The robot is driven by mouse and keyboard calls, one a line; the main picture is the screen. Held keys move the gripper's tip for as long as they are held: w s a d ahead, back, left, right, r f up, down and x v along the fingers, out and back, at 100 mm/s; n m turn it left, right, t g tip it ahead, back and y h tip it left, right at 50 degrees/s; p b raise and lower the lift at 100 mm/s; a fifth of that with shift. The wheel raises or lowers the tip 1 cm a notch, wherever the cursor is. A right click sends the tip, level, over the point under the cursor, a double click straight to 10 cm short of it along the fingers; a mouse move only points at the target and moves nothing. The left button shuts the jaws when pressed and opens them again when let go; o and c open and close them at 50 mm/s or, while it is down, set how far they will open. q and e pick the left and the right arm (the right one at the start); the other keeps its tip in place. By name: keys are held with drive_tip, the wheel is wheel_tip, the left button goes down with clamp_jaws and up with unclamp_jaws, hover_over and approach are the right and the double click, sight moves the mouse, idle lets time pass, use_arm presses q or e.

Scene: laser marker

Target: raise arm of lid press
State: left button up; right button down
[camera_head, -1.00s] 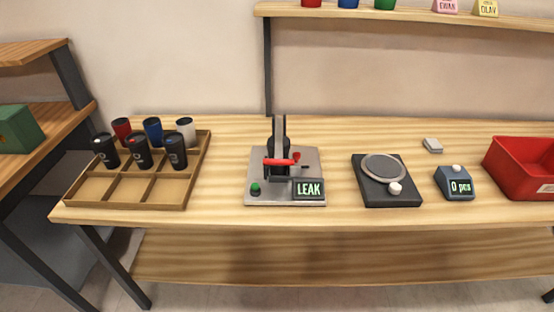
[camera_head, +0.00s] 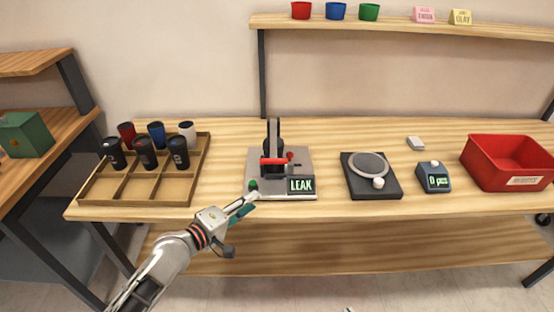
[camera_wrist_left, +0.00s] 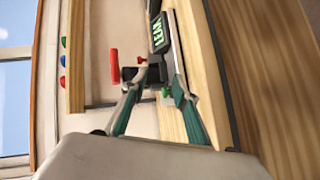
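The lid press has a grey base plate (camera_head: 308,160), a dark upright column (camera_head: 273,133) and a red handle (camera_head: 274,161) lying level across its front. Its LEAK display (camera_head: 301,185) is lit, and a green button (camera_head: 253,184) sits at the front left corner. My left gripper (camera_head: 249,200) is just in front of that corner, below the handle. In the left wrist view its fingers (camera_wrist_left: 156,82) are apart and empty, with the red handle (camera_wrist_left: 114,66) beyond them and clear of them. My right gripper is not in view.
A wooden tray (camera_head: 135,198) with several tumblers stands at the left. Right of the press are a black device with a round plate (camera_head: 388,190), a counter (camera_head: 433,178) reading 0 pcs and a red bin (camera_head: 492,181). A shelf (camera_head: 395,24) with coloured cups runs above.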

sight(272, 163)
use_arm(q)
drive_tip(key=w+d+r+n+h+p, duration=0.1)
drive_tip(key=w+d+r+n+h, duration=0.2)
drive_tip(key=r, duration=0.6)
drive_tip(key=shift+y, duration=0.5)
drive_tip(key=x, duration=0.5)
drive_tip(key=w+a+b+x, duration=0.1)
drive_tip(key=x, duration=0.2)
drive_tip(key=shift+f, duration=0.4)
clamp_jaws()
